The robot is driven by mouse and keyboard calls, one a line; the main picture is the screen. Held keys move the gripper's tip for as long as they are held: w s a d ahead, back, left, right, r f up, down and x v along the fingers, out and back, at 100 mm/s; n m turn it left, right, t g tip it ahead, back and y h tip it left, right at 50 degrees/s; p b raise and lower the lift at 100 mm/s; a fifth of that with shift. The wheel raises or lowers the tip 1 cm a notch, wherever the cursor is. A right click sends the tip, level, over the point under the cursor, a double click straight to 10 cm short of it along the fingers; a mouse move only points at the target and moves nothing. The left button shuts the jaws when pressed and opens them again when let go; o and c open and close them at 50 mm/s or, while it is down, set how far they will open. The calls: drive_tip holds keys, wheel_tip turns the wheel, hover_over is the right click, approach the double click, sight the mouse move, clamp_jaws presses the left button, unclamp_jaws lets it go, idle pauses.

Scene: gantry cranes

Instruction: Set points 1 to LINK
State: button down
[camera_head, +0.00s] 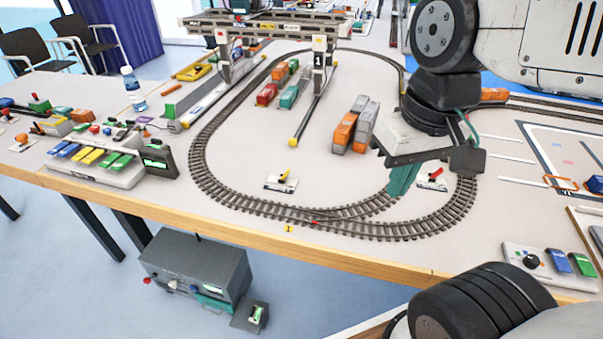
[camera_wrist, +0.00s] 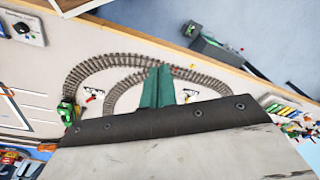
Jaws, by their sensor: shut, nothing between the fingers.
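A small white lever plate with a yellow lever (camera_head: 281,183) sits inside the track loop near its front left. It also shows right of my fingers in the wrist view (camera_wrist: 190,93). A second white plate with a red lever (camera_head: 432,181) sits at the front right of the loop, and left of my fingers in the wrist view (camera_wrist: 94,94). I cannot read which plate is points 1. My gripper (camera_head: 401,187) has its green fingers shut and empty, pointing down over the track just left of the red-lever plate. The fingers (camera_wrist: 159,72) cover part of the track in the wrist view.
The oval track (camera_head: 330,222) has a junction at the front, with small red and yellow markers. Orange and grey wagons (camera_head: 352,128) stand inside the loop. A gantry crane (camera_head: 265,24) spans the back. A lever console (camera_head: 95,158) is left; a knob panel (camera_head: 545,262) is front right.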

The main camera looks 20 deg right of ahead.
drive_tip(key=w+a+f+m+y, duration=0.2)
drive_tip(key=w+f+m+y, duration=0.35)
drive_tip(key=w, duration=0.35)
drive_tip(key=w+a+f+m+y, duration=0.2)
drive_tip(key=w+f+m+y, duration=0.3)
drive_tip(key=w, duration=0.5)
drive_tip(key=w+d+f+m+t, duration=0.2)
drive_tip(key=w+d+f+m, duration=0.1)
drive_tip(key=w+f+m, duration=0.1)
drive_tip(key=w+d+f+m+t, duration=0.3)
drive_tip(key=w+f+m, duration=0.1)
drive_tip(key=f+m, duration=0.1)
drive_tip(key=w+d+f+m+t+y, duration=0.1)
drive_tip(key=w+d+f+m+t, duration=0.1)
drive_tip(key=w+d+f+m, duration=0.2)
drive_tip(key=shift+w+f+m+t, duration=0.2)
drive_tip(key=shift+f+m, duration=0.15)
drive_tip(key=shift+f, duration=0.4)
drive_tip(key=shift+w+f+m+t, duration=0.1)
drive_tip(key=shift+f+m+t, duration=0.15)
drive_tip(key=shift+f, duration=0.45)
approach(285, 175)
drive_tip(key=w+a, duration=0.1)
drive_tip(key=w+a+f, duration=0.2)
drive_tip(key=w, duration=0.1)
drive_tip(key=shift+a+f, duration=0.1)
drive_tip(key=shift+a, duration=0.1)
drive_tip(key=shift+d, duration=0.1)
